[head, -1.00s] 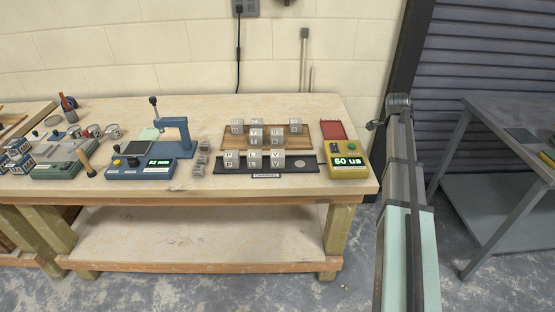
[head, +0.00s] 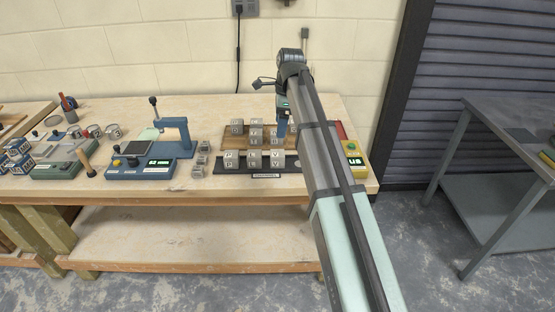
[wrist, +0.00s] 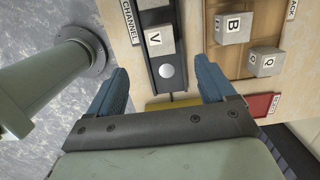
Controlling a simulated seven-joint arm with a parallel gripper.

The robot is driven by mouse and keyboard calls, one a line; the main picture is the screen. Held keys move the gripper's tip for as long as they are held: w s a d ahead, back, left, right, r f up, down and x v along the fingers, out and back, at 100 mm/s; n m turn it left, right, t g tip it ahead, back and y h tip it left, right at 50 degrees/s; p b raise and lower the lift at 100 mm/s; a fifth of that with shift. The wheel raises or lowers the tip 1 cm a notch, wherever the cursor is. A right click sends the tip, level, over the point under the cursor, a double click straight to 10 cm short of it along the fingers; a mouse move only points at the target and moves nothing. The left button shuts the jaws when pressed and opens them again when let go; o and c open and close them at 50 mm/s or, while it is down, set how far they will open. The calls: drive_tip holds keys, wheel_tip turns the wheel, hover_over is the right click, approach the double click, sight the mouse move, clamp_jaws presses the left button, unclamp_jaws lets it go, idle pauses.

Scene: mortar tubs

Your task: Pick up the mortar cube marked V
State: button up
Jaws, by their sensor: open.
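The mortar cube marked V (head: 277,158) is a grey block at the right end of the row in a dark channel tray (head: 243,171). In the head view my gripper (head: 283,123) hangs over the right part of the wooden board, partly hidden by my arm.
Other lettered cubes share the channel, including one marked P (head: 231,159). More stand on the wooden board (head: 230,143), including cubes marked B (wrist: 234,26) and Q (wrist: 264,61). A yellow meter (head: 354,173) is at right; a blue device (head: 140,168) is at left.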

sight(278, 153)
drive_tip(key=f, duration=0.8)
drive_tip(key=a+f, duration=0.1)
drive_tip(key=f, duration=0.4)
drive_tip(key=shift+a, duration=0.1)
drive_tip(key=c, duration=1.2)
drive_tip(key=shift+c, duration=0.2)
